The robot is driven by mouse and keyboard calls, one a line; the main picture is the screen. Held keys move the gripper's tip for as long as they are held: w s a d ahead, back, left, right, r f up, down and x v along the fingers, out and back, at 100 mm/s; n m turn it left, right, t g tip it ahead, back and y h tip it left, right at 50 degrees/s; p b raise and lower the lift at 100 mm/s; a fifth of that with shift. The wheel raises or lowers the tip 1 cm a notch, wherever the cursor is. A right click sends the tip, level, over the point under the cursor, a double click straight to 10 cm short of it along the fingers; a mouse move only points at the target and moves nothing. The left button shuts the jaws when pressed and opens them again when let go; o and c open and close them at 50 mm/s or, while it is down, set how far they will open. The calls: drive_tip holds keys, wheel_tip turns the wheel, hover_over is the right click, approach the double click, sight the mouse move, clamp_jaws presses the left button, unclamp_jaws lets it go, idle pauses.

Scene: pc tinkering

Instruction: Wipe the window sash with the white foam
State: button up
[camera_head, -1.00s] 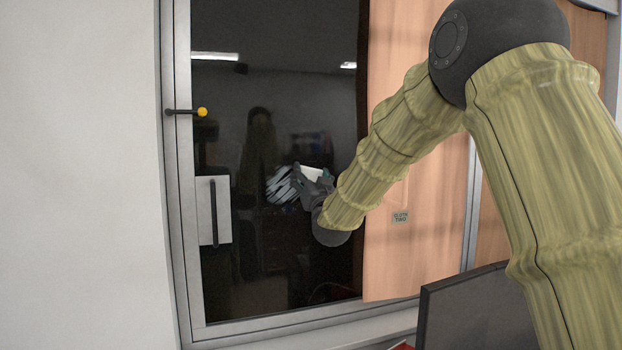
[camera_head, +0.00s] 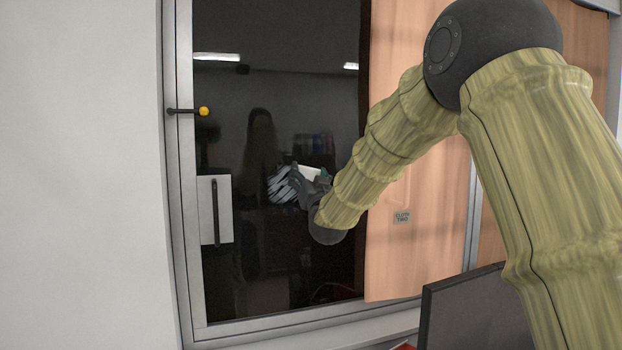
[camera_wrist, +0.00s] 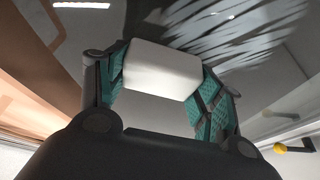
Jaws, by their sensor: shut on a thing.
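The white foam (camera_wrist: 160,72) is a pale block between the teal finger pads of my gripper (camera_wrist: 162,88) in the wrist view. My gripper is shut on it. In the head view my gripper (camera_head: 312,182) is in front of the dark window sash (camera_head: 285,110), right of the middle of the pane, with the foam (camera_head: 311,173) at its tip. Pale streaky marks (camera_head: 281,185) show on the glass just left of the foam. The wrist view also shows these streaks (camera_wrist: 235,25) beyond the foam. I cannot tell whether the foam touches the glass.
A yellow-knobbed handle (camera_head: 203,111) sticks out at the left of the frame. A light plate with a dark bar handle (camera_head: 215,212) is on the sash below it. An orange-pink curtain (camera_head: 405,262) hangs at the right. A dark monitor (camera_head: 478,310) stands at the lower right.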

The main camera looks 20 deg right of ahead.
sight(281, 176)
drive_tip(key=shift+s+a+b, duration=0.2)
drive_tip(key=shift+a+b, duration=1.5)
drive_tip(key=shift+a, duration=4)
drive_tip(key=shift+f+b, duration=0.9)
drive_tip(key=shift+f, duration=0.05)
drive_tip(key=shift+d, duration=0.1)
drive_tip(key=shift+d, duration=0.1)
drive_tip(key=shift+w+d+r+b, duration=0.15)
drive_tip(key=shift+d+b, duration=0.5)
drive_tip(key=shift+d, duration=1.25)
drive_tip(key=shift+w+d+b, duration=0.1)
drive_tip(key=shift+d+b, duration=1.15)
drive_tip(key=shift+d, duration=2.75)
drive_tip(key=shift+a+f+b, duration=0.3)
drive_tip(key=shift+a+b, duration=0.1)
drive_tip(key=shift+a, duration=0.3)
drive_tip(key=shift+a+f+b, duration=0.35)
drive_tip(key=shift+a+b, duration=0.1)
drive_tip(key=shift+a, duration=0.25)
drive_tip(key=shift+a+f+b, duration=0.3)
drive_tip(key=shift+a+b, duration=0.1)
drive_tip(key=shift+a, duration=0.3)
drive_tip(key=shift+a, duration=0.15)
